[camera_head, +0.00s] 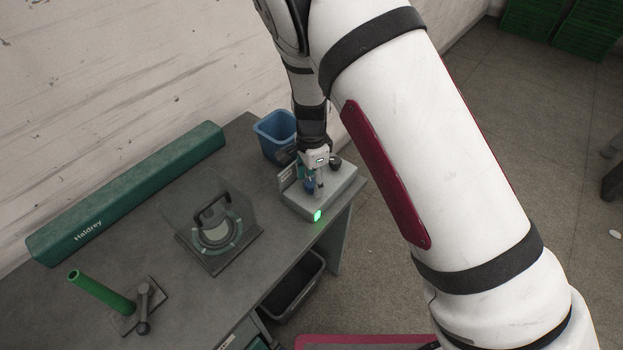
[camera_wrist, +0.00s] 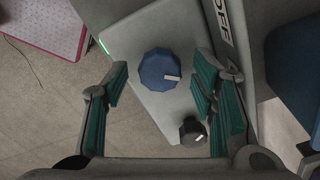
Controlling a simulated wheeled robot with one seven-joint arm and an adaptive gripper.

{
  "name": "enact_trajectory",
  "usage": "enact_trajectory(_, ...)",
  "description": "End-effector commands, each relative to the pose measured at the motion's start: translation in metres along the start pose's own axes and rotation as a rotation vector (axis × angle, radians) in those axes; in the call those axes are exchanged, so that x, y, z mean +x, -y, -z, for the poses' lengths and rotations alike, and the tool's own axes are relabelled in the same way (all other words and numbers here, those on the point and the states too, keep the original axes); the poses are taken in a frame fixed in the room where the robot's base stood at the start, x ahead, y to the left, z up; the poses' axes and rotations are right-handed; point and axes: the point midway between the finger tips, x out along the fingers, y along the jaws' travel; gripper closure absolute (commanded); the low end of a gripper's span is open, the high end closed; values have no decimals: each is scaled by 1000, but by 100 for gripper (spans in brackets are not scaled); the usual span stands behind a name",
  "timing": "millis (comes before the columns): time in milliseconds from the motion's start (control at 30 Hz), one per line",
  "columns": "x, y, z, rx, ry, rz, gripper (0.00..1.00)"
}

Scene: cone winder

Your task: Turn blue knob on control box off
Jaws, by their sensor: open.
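The control box (camera_head: 320,204) is a light grey box at the right end of the workbench, with a lit green lamp (camera_head: 317,216) on its front. The blue knob (camera_wrist: 160,68) sits on the box's top face; its white pointer mark points toward the right in the wrist view. In the head view the blue knob (camera_head: 309,187) is partly hidden by my gripper. My gripper (camera_wrist: 160,88) is open above the box, its teal-padded fingers on either side of the knob and apart from it. A black knob (camera_wrist: 192,131) with a white mark is close by the right finger.
A plate with OFF lettering (camera_wrist: 231,22) stands along the box's edge. A blue bin (camera_head: 275,137) is just behind the box.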

Motion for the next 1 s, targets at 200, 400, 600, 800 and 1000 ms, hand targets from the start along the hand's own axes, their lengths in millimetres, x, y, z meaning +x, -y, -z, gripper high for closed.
enact_trajectory(200, 3, 0, 0, 0, 0, 1, 48)
enact_trajectory(400, 2, 0, 0, 0, 0, 0, 68)
enact_trajectory(600, 2, 0, 0, 0, 0, 0, 96)
enact_trajectory(800, 2, 0, 0, -14, 1, 0, 96)
enact_trajectory(1000, 2, 0, 0, -89, 2, 0, 96)
